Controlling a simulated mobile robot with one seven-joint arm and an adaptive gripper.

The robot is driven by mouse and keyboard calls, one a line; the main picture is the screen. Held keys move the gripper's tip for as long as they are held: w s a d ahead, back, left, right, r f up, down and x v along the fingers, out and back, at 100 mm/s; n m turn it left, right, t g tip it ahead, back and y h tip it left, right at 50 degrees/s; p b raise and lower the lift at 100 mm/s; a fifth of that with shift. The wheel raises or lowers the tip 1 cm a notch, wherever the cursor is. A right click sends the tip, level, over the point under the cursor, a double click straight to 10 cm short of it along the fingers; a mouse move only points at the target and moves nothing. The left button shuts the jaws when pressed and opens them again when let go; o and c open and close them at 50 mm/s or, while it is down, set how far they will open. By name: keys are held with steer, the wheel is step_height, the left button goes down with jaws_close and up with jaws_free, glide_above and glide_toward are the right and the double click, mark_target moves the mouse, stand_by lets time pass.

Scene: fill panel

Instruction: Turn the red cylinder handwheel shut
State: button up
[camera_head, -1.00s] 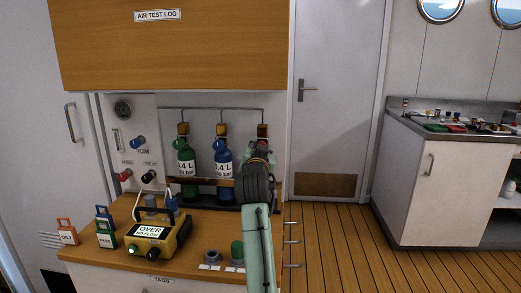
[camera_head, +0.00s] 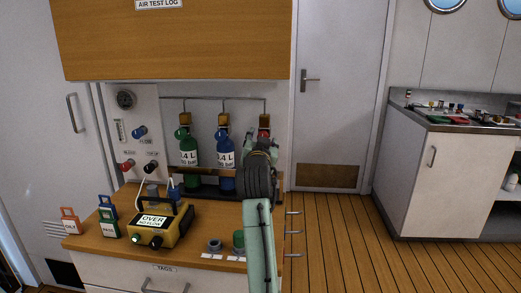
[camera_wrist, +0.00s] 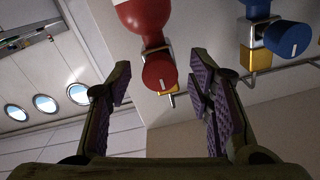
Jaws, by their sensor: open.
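The red cylinder (camera_wrist: 143,12) shows in the wrist view at the top, with its round red handwheel (camera_wrist: 159,73) below it on a metal valve. My gripper (camera_wrist: 161,84) is open, with one purple-padded finger to the left of the handwheel and the other to the right. Gaps show between both fingers and the wheel, and I cannot tell the depth between them. In the head view a little red of the cylinder's top (camera_head: 264,122) shows above my gripper (camera_head: 262,144); my wrist hides the rest.
The blue cylinder (camera_head: 225,158) stands just left of the red one, and its blue handwheel (camera_wrist: 288,39) is right of my fingers in the wrist view. A green cylinder (camera_head: 188,150) stands further left. A yellow device (camera_head: 160,225) sits on the wooden counter (camera_head: 110,255).

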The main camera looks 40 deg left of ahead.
steer(key=v, duration=1)
